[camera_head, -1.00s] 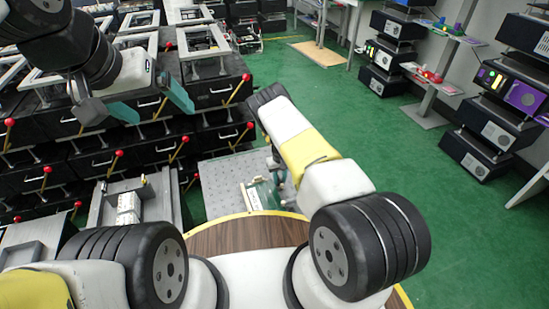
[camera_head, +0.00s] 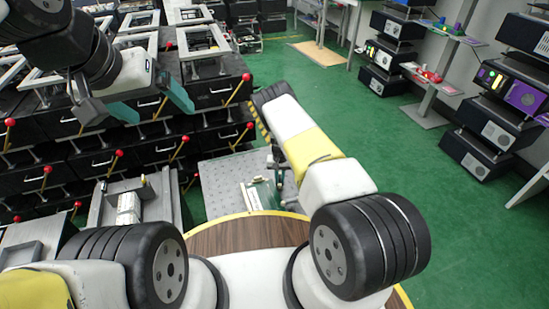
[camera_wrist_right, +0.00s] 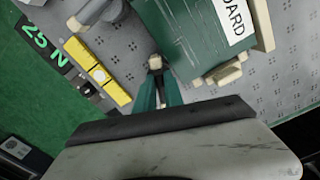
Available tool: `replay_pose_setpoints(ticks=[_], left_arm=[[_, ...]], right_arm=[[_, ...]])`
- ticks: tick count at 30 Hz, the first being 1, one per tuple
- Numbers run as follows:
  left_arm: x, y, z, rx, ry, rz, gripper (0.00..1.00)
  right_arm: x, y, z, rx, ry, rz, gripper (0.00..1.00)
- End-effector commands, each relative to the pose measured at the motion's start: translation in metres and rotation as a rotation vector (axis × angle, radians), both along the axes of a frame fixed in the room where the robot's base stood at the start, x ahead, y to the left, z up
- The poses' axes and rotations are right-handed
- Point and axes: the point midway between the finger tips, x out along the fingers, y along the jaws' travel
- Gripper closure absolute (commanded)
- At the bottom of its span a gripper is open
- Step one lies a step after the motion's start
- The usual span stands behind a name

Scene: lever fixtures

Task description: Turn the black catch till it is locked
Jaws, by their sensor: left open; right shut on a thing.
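My right gripper (camera_wrist_right: 160,90) shows in the right wrist view with its teal fingers close together on a small dark piece with a cream tip (camera_wrist_right: 155,62). This looks like the black catch, mostly hidden between the fingers. It sits over a grey perforated plate (camera_wrist_right: 205,100), beside a green block labelled BOARD (camera_wrist_right: 185,35). In the head view my right gripper (camera_head: 277,165) is partly covered by my own forearm, and the catch cannot be made out. My left gripper (camera_head: 150,102) is open and empty, high at the left. The catch's exact angle is unclear.
A yellow bar (camera_wrist_right: 98,70) and a "25 N" label (camera_wrist_right: 45,42) lie left of the fingers. Black drawer units (camera_head: 150,150) with red-knobbed levers stand at the left in the head view. The green floor (camera_head: 320,100) beyond is open.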

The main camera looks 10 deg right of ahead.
Motion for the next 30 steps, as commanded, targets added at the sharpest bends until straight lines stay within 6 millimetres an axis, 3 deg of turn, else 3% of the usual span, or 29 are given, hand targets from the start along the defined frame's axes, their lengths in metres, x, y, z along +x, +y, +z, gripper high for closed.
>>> replay_pose_setpoints(ticks=[30], left_arm=[[0.0,0.0,0.0,0.0,0.0,0.0,0.11]], right_arm=[[0.0004,0.0002,0.0006,0.0,0.0,-0.946,1.0]])
